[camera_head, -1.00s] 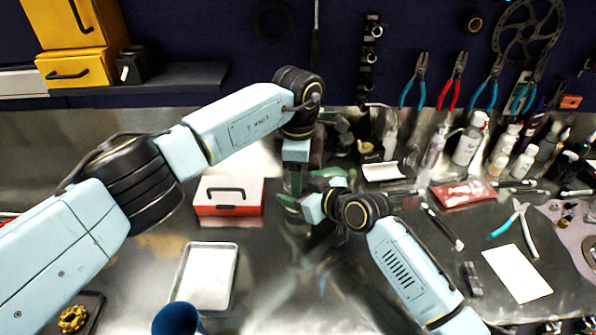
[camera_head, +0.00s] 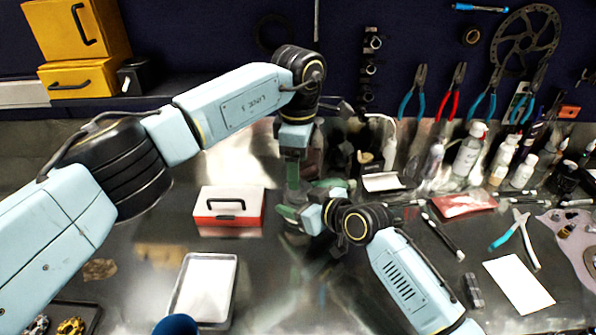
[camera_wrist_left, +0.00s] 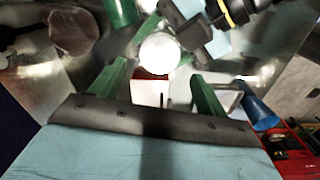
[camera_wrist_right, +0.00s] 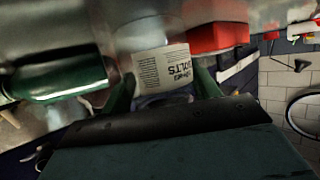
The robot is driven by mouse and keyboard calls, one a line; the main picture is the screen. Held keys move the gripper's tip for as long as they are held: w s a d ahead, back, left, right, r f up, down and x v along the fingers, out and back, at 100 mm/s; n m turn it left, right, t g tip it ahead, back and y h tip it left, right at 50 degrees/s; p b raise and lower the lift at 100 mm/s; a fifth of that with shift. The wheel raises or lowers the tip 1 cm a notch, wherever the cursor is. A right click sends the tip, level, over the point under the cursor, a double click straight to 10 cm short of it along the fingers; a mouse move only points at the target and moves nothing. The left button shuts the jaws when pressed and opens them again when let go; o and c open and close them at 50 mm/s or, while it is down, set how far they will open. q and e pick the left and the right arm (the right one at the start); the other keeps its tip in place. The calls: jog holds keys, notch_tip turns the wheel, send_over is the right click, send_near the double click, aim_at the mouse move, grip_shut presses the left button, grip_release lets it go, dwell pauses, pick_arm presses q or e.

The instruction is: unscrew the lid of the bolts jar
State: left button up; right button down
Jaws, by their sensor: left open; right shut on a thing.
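The bolts jar (camera_wrist_right: 165,65) has a white label reading "BOLTS" in the right wrist view. My right gripper (camera_wrist_right: 160,85) is shut around its side. In the left wrist view a bright white round top, which looks like the lid (camera_wrist_left: 160,53), lies beyond and between the fingers of my left gripper (camera_wrist_left: 158,75). That gripper is open and empty, pointing down at it. In the head view my left gripper (camera_head: 293,180) is above my right gripper (camera_head: 307,203). The jar is mostly hidden there. I cannot tell whether the lid is loose.
A red and white toolbox (camera_head: 229,208) stands left of the grippers, with a metal tray (camera_head: 204,285) in front. A green cylinder (camera_wrist_right: 60,78) is close beside the jar. Several bottles (camera_head: 468,150) and a red packet (camera_head: 463,203) are to the right.

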pick_arm(q)
notch_tip(320, 180, up, 2)
jog(key=shift+m, duration=0.9)
notch_tip(320, 180, down, 8)
jog(key=shift+r, duration=0.15)
jog(key=c, duration=1)
jog(key=n, duration=0.3)
